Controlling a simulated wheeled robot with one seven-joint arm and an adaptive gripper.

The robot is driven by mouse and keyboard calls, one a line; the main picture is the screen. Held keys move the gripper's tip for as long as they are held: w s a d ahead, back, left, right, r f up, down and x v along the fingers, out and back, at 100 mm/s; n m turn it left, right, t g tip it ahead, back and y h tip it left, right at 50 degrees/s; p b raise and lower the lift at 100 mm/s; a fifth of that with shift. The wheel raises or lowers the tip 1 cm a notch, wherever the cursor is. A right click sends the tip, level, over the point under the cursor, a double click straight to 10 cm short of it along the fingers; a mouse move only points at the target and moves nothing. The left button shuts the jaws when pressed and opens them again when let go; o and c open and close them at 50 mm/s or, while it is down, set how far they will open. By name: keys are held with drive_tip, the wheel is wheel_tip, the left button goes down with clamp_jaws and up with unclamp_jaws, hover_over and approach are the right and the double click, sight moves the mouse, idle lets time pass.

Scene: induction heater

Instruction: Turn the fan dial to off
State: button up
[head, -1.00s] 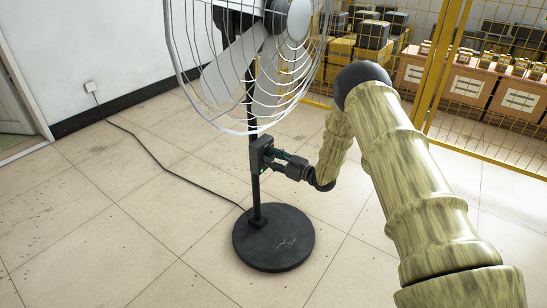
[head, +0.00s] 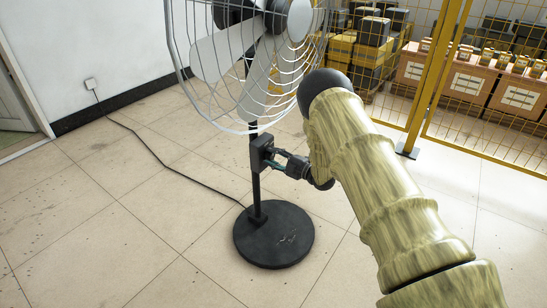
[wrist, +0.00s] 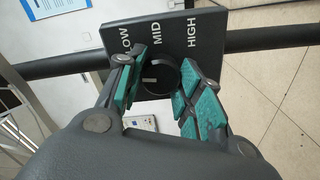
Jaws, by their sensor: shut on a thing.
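The fan (head: 250,60) stands on a round black base (head: 273,238), with a dark control box (head: 262,153) on its pole. In the wrist view the box face (wrist: 120,40) shows the words LOW, MID and HIGH; no OFF label is visible. The round black fan dial (wrist: 159,82) sits below these words, with a pale mark on it. My gripper (wrist: 165,66) has its teal-padded fingers on either side of the dial and is shut on it. In the head view my gripper (head: 280,163) is at the box's right side, partly hidden by my arm.
A black cable (head: 150,148) runs over the floor from the fan to a wall socket (head: 90,84). A yellow mesh fence (head: 436,80) stands at the right, with boxes behind it.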

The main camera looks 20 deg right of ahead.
drive_tip(key=shift+f+n, duration=0.1)
drive_tip(key=shift+n, duration=0.8)
drive_tip(key=o, duration=1)
drive_tip(key=shift+o, duration=0.2)
drive_tip(key=shift+s, duration=0.1)
drive_tip(key=v, duration=1.2)
